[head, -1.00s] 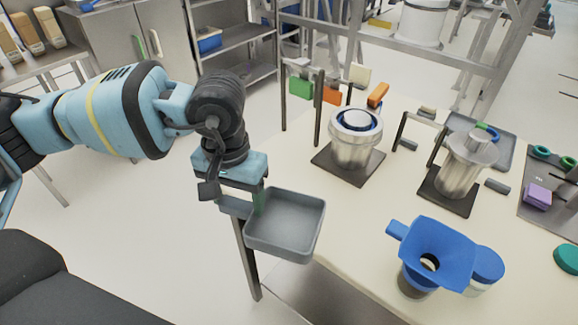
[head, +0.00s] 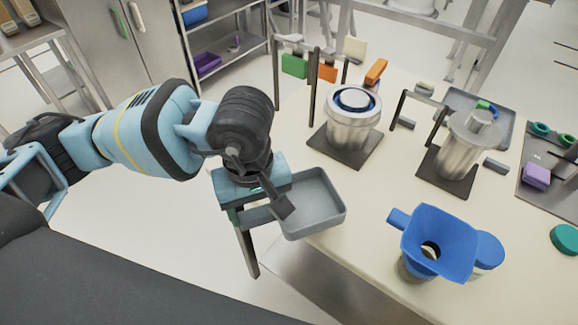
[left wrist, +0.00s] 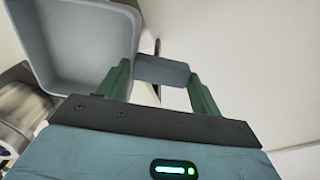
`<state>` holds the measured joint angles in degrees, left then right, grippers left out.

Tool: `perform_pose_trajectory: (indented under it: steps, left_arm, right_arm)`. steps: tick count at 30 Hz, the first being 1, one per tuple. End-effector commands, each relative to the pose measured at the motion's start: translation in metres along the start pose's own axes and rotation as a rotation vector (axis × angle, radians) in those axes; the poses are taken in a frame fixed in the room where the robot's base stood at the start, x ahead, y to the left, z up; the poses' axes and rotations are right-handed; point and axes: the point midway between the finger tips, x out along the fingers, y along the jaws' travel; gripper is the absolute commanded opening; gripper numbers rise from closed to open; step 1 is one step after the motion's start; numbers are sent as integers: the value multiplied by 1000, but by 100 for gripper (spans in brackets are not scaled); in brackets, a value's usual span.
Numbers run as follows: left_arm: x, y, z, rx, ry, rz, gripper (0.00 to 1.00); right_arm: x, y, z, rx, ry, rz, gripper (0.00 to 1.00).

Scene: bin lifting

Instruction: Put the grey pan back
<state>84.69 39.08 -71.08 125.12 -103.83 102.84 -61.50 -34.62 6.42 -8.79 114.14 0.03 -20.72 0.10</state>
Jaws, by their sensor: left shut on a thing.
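The grey pan (head: 318,205) is a shallow square tray with a handle, held level at the table's near left corner. It also shows at the upper left of the left wrist view (left wrist: 85,40). My left gripper (head: 258,212) is shut on the pan's handle. In the left wrist view its green fingers (left wrist: 160,85) stand either side of the grey handle (left wrist: 163,70). In the head view, part of the handle is hidden by my gripper. I cannot tell whether the pan touches the table. My right gripper is not in view.
The cream table (head: 365,190) holds a metal pot (head: 352,120) on a dark plate, a metal canister (head: 461,150) and a blue funnel (head: 440,238). Thin dark posts (head: 314,90) rise behind the pot. A grey tray (head: 505,120) lies at the back. Table between pan and funnel is clear.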

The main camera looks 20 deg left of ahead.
Motion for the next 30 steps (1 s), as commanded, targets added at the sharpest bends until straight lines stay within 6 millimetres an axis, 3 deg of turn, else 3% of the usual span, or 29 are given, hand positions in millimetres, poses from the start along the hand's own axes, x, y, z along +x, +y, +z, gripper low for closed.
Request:
perform_pose_trajectory:
  steps: [9,16,24,30]
  left_arm:
    - [5,10,44,-391,-1,2,42]
    - [6,12,56,-549,2,1,42]
    - [6,13,54,-578,5,1,42]
    - [9,18,21,-583,6,0,42]
  right_arm:
    - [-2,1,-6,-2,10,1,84]
    - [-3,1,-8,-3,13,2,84]
    - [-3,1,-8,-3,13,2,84]
    - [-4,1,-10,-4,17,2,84]
